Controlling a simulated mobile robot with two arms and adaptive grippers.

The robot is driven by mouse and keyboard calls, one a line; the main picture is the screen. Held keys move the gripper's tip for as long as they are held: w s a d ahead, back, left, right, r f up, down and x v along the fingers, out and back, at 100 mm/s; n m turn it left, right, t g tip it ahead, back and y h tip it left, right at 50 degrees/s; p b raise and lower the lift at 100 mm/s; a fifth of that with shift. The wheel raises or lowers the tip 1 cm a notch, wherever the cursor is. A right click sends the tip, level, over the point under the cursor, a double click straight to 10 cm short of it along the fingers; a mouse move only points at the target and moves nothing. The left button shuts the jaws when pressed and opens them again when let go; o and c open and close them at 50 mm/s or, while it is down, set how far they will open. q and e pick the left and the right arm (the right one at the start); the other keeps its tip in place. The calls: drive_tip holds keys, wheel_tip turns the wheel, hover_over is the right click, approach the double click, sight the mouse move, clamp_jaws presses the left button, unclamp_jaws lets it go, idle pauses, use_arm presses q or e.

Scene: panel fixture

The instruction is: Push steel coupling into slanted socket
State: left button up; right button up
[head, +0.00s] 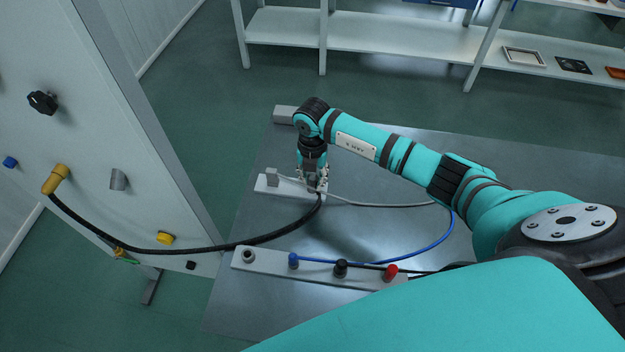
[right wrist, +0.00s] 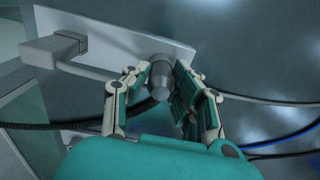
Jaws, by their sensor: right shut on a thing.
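My right gripper (head: 314,186) is shut on the steel coupling at the white holder plate (head: 262,187) on the table. In the right wrist view the coupling (right wrist: 161,80) is a short grey cylinder between the two fingers (right wrist: 160,88), over the plate. In the head view the fingers mostly hide it. A black hose (head: 225,246) runs from the gripper to a yellow elbow (head: 56,178) on the panel. A grey angled stub (head: 118,179) on the panel looks like the slanted socket, well left of the gripper. My left gripper is not in view.
The upright panel (head: 100,120) also bears a black knob (head: 42,102), a blue fitting (head: 10,162) and a yellow fitting (head: 165,238). A grey block connector (head: 272,178) sits on the holder plate. A front rail (head: 318,272) holds blue, black and red plugs. Cables cross the table.

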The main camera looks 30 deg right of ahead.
sight(313, 175)
clamp_jaws()
drive_tip(key=shift+r, duration=0.2)
drive_tip(key=shift+r+p, duration=1.4)
drive_tip(key=shift+r, duration=0.2)
drive_tip(key=shift+r+p, duration=1.85)
drive_tip(key=shift+r, duration=0.6)
drive_tip(key=shift+o, duration=0.9)
unclamp_jaws()
clamp_jaws()
